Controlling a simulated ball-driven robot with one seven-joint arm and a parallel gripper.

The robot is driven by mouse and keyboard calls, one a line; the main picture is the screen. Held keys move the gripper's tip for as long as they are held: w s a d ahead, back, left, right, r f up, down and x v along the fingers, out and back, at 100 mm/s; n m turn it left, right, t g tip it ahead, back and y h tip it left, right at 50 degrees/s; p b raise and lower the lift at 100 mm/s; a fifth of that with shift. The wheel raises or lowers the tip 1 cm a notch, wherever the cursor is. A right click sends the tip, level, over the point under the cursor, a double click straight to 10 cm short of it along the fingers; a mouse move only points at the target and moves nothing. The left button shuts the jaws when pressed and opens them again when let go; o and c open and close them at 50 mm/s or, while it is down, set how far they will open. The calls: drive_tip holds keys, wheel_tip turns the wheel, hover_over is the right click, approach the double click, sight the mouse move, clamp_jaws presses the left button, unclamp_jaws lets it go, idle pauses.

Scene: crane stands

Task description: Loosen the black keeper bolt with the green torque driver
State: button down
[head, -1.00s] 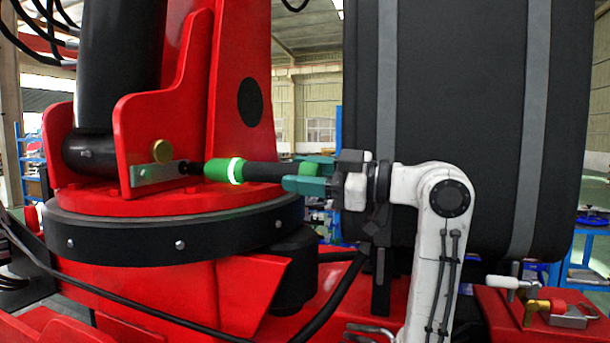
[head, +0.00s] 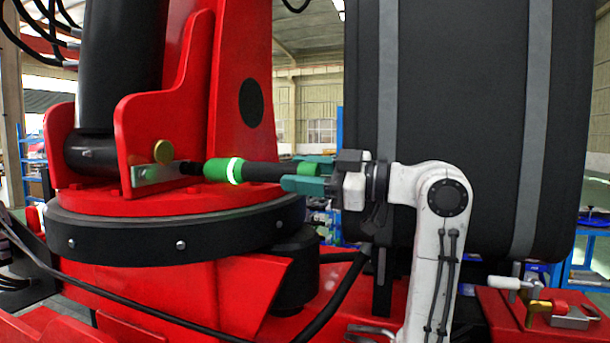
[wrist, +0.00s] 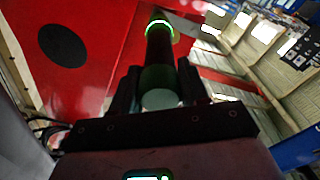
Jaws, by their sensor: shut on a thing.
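The green torque driver (head: 262,172) lies level, with a black grip, green bands and a lit ring near its front. My gripper (head: 308,175) is shut on its rear end. The driver's black tip reaches the right end of the grey keeper plate (head: 150,176) on the red bracket. The black keeper bolt is hidden behind the tip, so I cannot tell how well the tip sits on it. A brass pin end (head: 163,151) shows just above the plate. In the wrist view the driver (wrist: 160,55) points away between the jaws, its ring glowing green.
A large black tank (head: 460,100) with grey straps stands behind my arm. The red crane column (head: 245,60) and black slewing ring (head: 180,238) are at left. A black hose (head: 335,300) runs below my gripper. A valve with a white handle (head: 508,283) is at lower right.

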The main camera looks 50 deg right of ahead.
sight(317, 173)
drive_tip(key=shift+w+a+r, duration=0.15)
drive_tip(key=shift+w+a, duration=0.1)
drive_tip(key=shift+w, duration=0.35)
drive_tip(key=shift+w+a+b, duration=0.1)
drive_tip(key=shift+w+b, duration=0.05)
drive_tip(key=shift+b, duration=0.4)
idle(3.7)
drive_tip(key=shift+v, duration=2.6)
drive_tip(key=shift+r, duration=0.1)
